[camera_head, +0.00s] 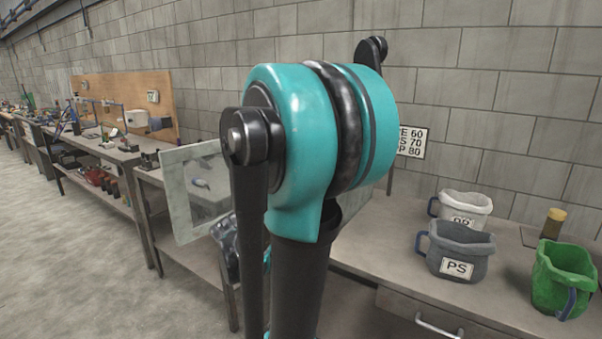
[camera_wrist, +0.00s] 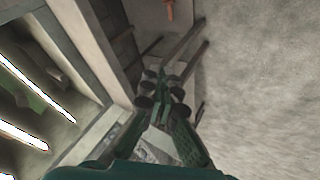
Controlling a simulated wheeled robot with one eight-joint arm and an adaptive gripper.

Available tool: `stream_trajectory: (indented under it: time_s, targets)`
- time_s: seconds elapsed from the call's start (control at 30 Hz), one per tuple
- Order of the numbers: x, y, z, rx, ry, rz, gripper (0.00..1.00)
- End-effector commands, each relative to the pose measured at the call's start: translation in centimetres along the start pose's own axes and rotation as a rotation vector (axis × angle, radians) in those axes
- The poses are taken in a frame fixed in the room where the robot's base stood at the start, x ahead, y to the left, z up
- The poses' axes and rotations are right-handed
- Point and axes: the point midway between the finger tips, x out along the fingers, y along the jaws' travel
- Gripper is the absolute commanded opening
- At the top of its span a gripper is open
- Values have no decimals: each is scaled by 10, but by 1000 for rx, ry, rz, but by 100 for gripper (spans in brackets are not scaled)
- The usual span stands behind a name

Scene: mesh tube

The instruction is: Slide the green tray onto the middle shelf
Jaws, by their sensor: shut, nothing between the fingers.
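My gripper (camera_wrist: 163,88) shows in the wrist view as dark green and black fingers close together, with nothing held between them. To its left stands a pale-framed, dark opening (camera_wrist: 50,75) with several bright slanted strips; a dull green surface shows between them. I cannot tell whether that green is the tray, nor which level is the middle shelf. My gripper looks apart from this opening. In the head view my teal and black arm blocks the centre, and no green tray or shelf levels can be made out.
In the head view a bench carries a white bucket (camera_head: 466,203), a grey bucket marked PS (camera_head: 457,268) and a green bucket (camera_head: 548,295). A pale see-through panel (camera_head: 180,195) stands left of my arm. Benches line the wall; the floor (camera_head: 75,250) at left is clear.

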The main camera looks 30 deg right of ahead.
Motion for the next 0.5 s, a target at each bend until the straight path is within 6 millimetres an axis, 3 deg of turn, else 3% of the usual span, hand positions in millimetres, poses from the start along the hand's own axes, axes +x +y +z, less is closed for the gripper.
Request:
stream_trajectory:
  time_s: [0.27, 0.5]
  targets:
    - [26, 68, -59, -77, 40, 230, 0]
    - [56, 156, -137, -248, 81, 551, 0]
